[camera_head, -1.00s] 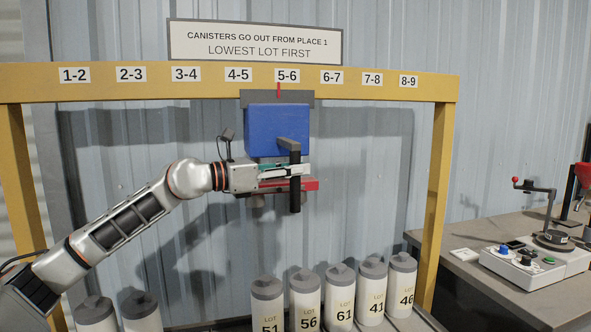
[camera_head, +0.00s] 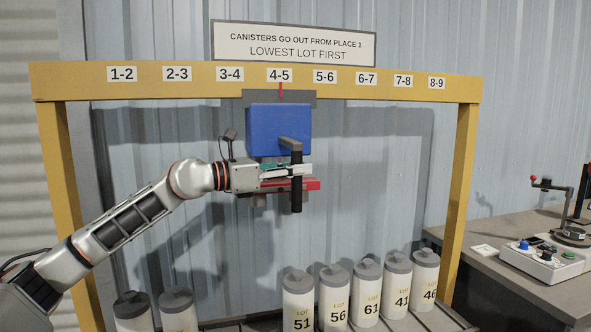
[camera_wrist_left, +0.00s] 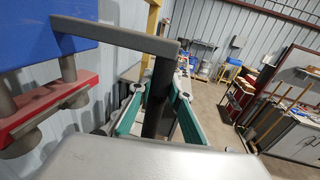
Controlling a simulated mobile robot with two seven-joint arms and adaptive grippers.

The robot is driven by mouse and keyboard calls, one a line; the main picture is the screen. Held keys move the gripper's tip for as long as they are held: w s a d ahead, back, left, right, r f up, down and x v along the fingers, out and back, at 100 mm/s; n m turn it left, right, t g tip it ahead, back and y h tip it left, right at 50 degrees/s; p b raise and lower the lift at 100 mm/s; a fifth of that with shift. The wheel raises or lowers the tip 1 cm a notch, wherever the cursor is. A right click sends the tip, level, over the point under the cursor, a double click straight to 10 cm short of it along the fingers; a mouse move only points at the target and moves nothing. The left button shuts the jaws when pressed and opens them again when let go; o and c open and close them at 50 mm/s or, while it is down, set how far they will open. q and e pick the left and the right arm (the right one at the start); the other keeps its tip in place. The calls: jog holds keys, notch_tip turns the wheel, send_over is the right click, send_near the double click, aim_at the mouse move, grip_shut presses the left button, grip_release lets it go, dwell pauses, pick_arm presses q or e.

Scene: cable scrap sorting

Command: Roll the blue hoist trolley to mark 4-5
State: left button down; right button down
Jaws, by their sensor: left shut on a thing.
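The blue hoist trolley (camera_head: 279,128) hangs from the yellow beam (camera_head: 200,74). Its red pointer (camera_head: 281,88) stands at the 4-5 mark (camera_head: 279,76). A red bar (camera_head: 306,184) with grey cups is below the blue body. My left gripper (camera_head: 290,172) is shut on the trolley's dark upright handle (camera_head: 296,195). In the left wrist view the handle (camera_wrist_left: 158,95) stands between the green-padded fingers (camera_wrist_left: 155,110), and the blue body (camera_wrist_left: 50,35) and red bar (camera_wrist_left: 45,105) are at the left. My right gripper is not in view.
Several white canisters with grey lids stand in a row below, among them lot 51 (camera_head: 298,300) and lot 61 (camera_head: 366,293). A sign (camera_head: 294,44) is above the beam. A bench (camera_head: 540,290) with a control box (camera_head: 545,262) stands at the right.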

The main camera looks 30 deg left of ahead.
pick_arm(q)
jog(key=shift+r, duration=0.15)
jog(key=c, duration=1.8)
grip_release()
jog(key=shift+c, duration=0.2)
jog(key=shift+s+a, duration=0.1)
jog(key=v, duration=1.1)
jog(key=shift+s+a, duration=0.2)
jog(key=shift+s, duration=0.15)
